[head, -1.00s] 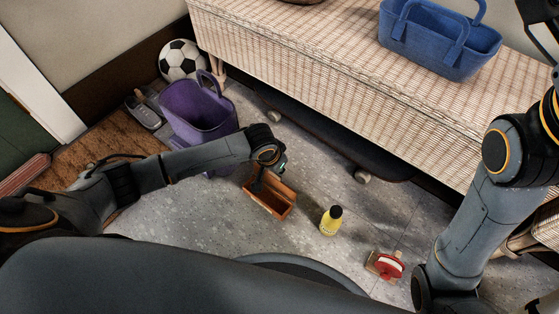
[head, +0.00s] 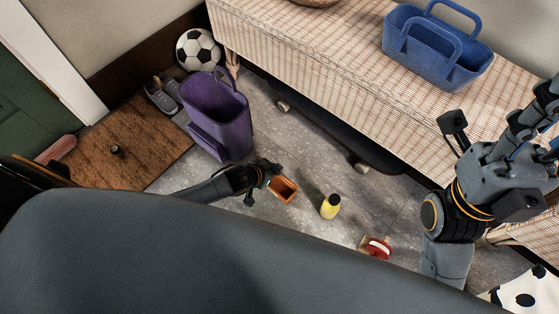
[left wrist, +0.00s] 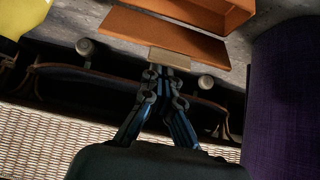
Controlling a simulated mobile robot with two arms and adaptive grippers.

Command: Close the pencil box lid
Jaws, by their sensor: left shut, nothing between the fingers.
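The orange-brown pencil box (head: 284,189) sits open on the floor in the head view, its inside showing. In the left wrist view the box (left wrist: 205,12) is at the top edge, partly cut off. Its flat lid (left wrist: 165,35) stands away from the opening, with a tan tab (left wrist: 170,58) at its edge. My left gripper (left wrist: 165,73) is shut and empty, its tips close to the tab; contact is unclear. It also shows left of the box in the head view (head: 268,171). My right gripper (head: 525,125) is raised at the right, its fingers unclear.
A purple bag (head: 222,125) stands just behind my left gripper. A yellow bottle (head: 330,207) and a red-and-white object (head: 376,248) are right of the box. A wicker bench (head: 330,70) bears a blue basket (head: 430,55). A doormat (head: 130,145) lies left.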

